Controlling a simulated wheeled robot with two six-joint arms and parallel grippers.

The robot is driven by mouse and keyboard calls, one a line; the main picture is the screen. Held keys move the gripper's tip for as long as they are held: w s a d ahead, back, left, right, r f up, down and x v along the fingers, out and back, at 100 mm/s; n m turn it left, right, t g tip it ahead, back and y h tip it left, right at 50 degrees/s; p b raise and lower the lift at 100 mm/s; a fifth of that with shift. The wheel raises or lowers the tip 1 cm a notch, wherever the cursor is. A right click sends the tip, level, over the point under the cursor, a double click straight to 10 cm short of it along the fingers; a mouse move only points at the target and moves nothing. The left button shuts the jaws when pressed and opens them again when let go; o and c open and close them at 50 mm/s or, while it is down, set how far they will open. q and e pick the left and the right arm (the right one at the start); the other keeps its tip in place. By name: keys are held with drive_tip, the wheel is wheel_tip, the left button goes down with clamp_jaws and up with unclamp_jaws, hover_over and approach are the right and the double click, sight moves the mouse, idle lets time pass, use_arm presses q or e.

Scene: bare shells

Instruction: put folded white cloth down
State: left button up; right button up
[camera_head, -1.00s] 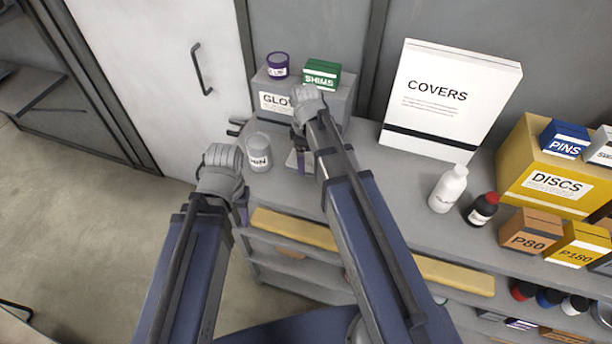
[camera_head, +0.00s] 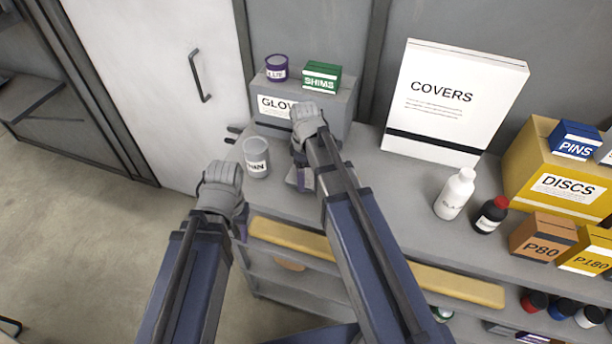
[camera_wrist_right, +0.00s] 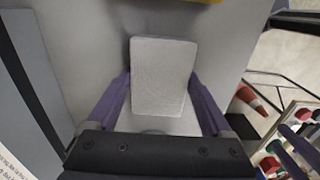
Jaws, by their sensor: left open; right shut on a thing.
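The folded white cloth (camera_wrist_right: 162,72) shows as a pale, flat rectangle in the right wrist view. It lies between the two purple fingers of my right gripper (camera_wrist_right: 160,92), which is shut on it. In the head view the right gripper (camera_head: 304,178) is low over the grey shelf top, and only a small part of the cloth shows beneath it. I cannot tell whether the cloth touches the surface. My left gripper (camera_head: 240,222) is open by the shelf's front left edge. Its fingers are mostly hidden behind its wrist.
The gloves box (camera_head: 335,108) is behind, bearing a purple tin (camera_head: 277,70) and a green shims box (camera_head: 321,78). The white covers box (camera_head: 450,105) and white bottle (camera_head: 455,192) are to the right, with clear shelf top between.

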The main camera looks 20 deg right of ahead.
drive_tip(key=shift+f, duration=0.2)
drive_tip(key=o, duration=1)
drive_tip(key=shift+r, duration=0.15)
wheel_tip(320, 180, up, 12)
drive_tip(key=p, duration=1.2)
drive_tip(key=s+a+m, duration=0.2)
drive_tip(key=s+a, duration=0.1)
drive_tip(key=s, duration=0.1)
drive_tip(key=s+a+m, duration=0.3)
drive_tip(key=s+a, duration=0.1)
drive_tip(key=s, duration=0.1)
drive_tip(key=s+a+m+h, duration=0.1)
drive_tip(key=s+a+m, duration=0.1)
drive_tip(key=s, duration=0.3)
drive_tip(key=shift+s+a+r+m, duration=0.15)
drive_tip(key=shift+a+m, duration=0.25)
drive_tip(key=shift+a, duration=0.45)
